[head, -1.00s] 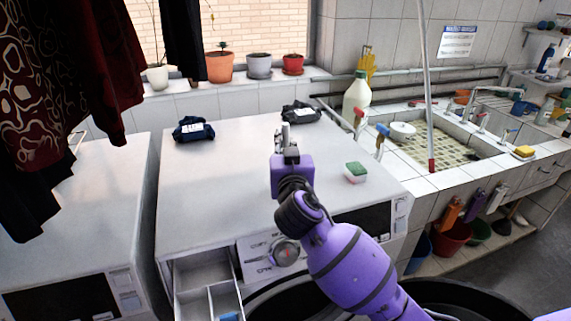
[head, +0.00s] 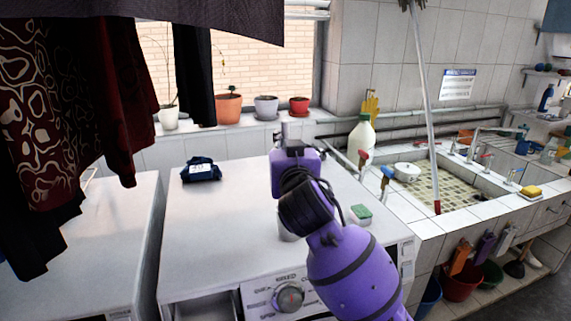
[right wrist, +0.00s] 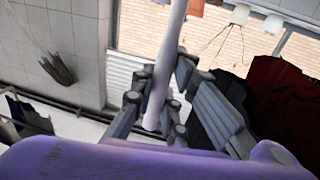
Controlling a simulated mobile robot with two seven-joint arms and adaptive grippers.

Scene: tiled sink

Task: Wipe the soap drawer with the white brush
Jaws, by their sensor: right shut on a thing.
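The soap drawer (head: 207,306) is pulled open at the front of the right-hand washing machine, at the bottom edge of the head view and partly cut off. My right gripper (head: 288,137) is above the middle of that machine's top. In the right wrist view, my right gripper (right wrist: 178,105) is shut on a slim white rod, the handle of the white brush (right wrist: 163,75). The handle runs up out of that picture, and the brush head is not seen. My left gripper is not in view.
A dark blue folded cloth (head: 201,169) and a green sponge (head: 361,213) lie on the machine top (head: 215,235). A white bottle (head: 361,138) stands behind the taps. The tiled sink (head: 450,187) is at right. Dark clothes (head: 70,105) hang at upper left.

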